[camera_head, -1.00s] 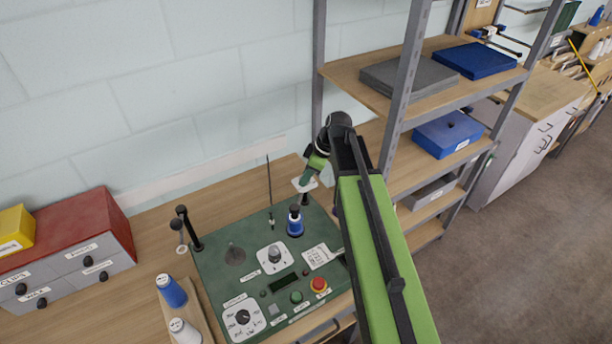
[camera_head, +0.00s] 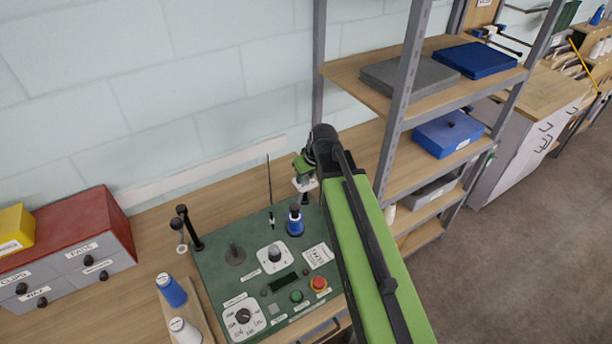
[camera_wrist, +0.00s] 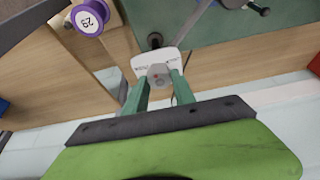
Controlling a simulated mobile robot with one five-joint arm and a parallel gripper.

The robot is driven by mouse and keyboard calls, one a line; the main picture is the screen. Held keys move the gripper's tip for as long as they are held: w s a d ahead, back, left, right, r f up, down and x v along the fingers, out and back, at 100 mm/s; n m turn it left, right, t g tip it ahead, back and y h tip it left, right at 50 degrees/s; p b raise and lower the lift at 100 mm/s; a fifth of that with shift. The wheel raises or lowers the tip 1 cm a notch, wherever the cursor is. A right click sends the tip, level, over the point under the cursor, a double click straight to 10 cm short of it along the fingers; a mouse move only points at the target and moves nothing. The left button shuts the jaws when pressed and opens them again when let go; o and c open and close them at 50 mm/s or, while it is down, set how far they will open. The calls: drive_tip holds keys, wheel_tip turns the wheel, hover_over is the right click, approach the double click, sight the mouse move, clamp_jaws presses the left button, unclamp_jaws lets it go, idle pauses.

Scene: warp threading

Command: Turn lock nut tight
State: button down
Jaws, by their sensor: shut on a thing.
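My gripper (camera_wrist: 158,92) is at the back right of the green machine panel (camera_head: 208,268). In the wrist view its two green fingers are shut on a small grey piece, which looks like the lock nut (camera_wrist: 158,76). The piece sits against a white plate with faint marks (camera_wrist: 150,60). The plate also shows in the head view (camera_head: 306,186), just below my gripper (camera_head: 303,172). The fingers hide the sides of the nut, and I cannot tell how tight it is.
A blue spool (camera_head: 295,222) stands on the panel close to my gripper. A purple spool marked 29 (camera_wrist: 90,17) shows in the wrist view. A thin dark rod (camera_head: 269,180) rises behind the panel. The metal shelf (camera_head: 400,100) stands close on the right.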

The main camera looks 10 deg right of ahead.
drive_tip(key=m+h, duration=0.1)
drive_tip(key=m, duration=0.1)
drive_tip(key=m+h, duration=0.1)
drive_tip(key=m, duration=0.2)
drive_tip(key=m+h, duration=0.1)
drive_tip(key=m, duration=0.1)
drive_tip(key=shift+a, duration=0.25)
drive_tip(key=m+g+h, duration=0.1)
drive_tip(key=m, duration=0.3)
drive_tip(key=shift+w+a+m, duration=0.1)
drive_tip(key=shift+w+m, duration=0.05)
drive_tip(key=shift+m, duration=0.25)
drive_tip(key=shift+m+g+h, duration=0.5)
drive_tip(key=shift+m, duration=0.9)
drive_tip(key=c, duration=1)
unclamp_jaws()
drive_tip(key=shift+c, duration=0.2)
